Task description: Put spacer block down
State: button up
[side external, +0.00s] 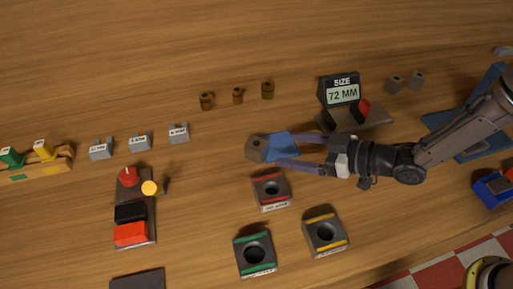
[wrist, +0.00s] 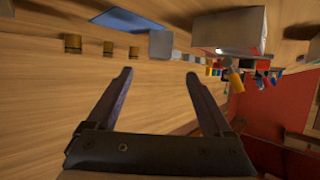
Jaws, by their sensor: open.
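My gripper (side external: 286,148) reaches in from the right in the side view, its two fingers spread wide. In the wrist view my gripper (wrist: 158,82) is also open, with nothing held between the fingertips. A small grey-brown block (side external: 257,149) with a dark spot, which I take to be the spacer block, sits just beyond the fingertips, beside a blue flat piece (side external: 282,146) that shows between the fingers. In the wrist view a grey block (wrist: 160,44) stands ahead of the fingertips, apart from them. I cannot tell for certain whether it is the same block.
A red-striped holder (side external: 271,191) stands just below my gripper, with green (side external: 255,255) and yellow (side external: 325,232) ones further down. Several brass cylinders (side external: 237,96) stand above. A size gauge reading 72 MM (side external: 342,93) is close to the arm.

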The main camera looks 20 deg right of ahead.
aim_at(261, 145)
jog(key=x, duration=1)
jog(key=shift+w+a, duration=0.1)
jog(key=shift+a, duration=0.05)
grip_shut()
